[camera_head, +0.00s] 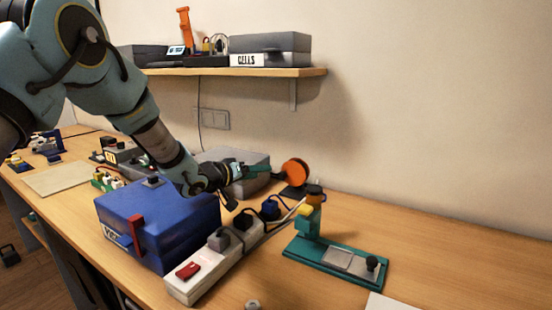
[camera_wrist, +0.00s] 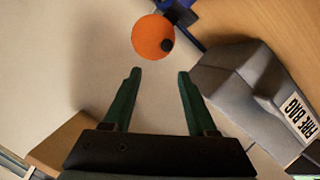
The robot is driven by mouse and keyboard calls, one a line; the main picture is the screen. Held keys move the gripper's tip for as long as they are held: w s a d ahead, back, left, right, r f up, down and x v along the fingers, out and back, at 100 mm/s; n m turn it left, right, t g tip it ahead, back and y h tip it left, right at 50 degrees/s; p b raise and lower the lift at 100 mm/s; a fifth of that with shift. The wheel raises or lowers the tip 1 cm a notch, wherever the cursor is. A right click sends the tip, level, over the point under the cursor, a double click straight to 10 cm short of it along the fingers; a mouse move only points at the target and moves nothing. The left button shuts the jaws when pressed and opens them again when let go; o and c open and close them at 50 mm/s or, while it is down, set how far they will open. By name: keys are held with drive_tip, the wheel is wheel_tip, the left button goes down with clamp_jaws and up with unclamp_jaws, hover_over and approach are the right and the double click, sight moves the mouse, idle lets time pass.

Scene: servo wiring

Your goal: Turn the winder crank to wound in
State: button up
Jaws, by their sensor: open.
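The winder shows as an orange disc (camera_head: 295,172) on a dark base at the back of the bench, near the wall. In the wrist view the orange disc (camera_wrist: 150,32) lies just beyond my fingertips, with a small dark knob (camera_wrist: 167,46) on its face, which looks like the crank's handle. My gripper (camera_wrist: 159,74) is open and empty, its two green fingers apart on either side of the line to the disc. In the head view my gripper (camera_head: 268,172) reaches from the left toward the disc; its fingertips are small there, and contact is hard to judge.
A grey bag-like box (camera_wrist: 240,85) labelled "FIRE BAG" lies close to the right finger in the wrist view. A blue box (camera_head: 160,225), a power strip (camera_head: 215,262) with plugs and a green stand (camera_head: 335,262) are in front. A shelf (camera_head: 240,72) hangs above.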

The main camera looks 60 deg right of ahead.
sight(280, 175)
drive_tip(key=shift+m+y, duration=0.4)
drive_tip(key=shift+m, duration=0.5)
drive_tip(key=p+x, duration=0.1)
drive_tip(key=x, duration=0.2)
drive_tip(key=p+x, duration=0.1)
drive_tip(key=x, duration=0.2)
drive_tip(key=p+x, duration=0.2)
drive_tip(key=x, duration=0.2)
drive_tip(key=shift+w+a+f, duration=0.1)
drive_tip(key=shift+a+f, duration=0.05)
drive_tip(key=shift+f, duration=0.2)
drive_tip(key=shift+c, duration=0.3)
clamp_jaws()
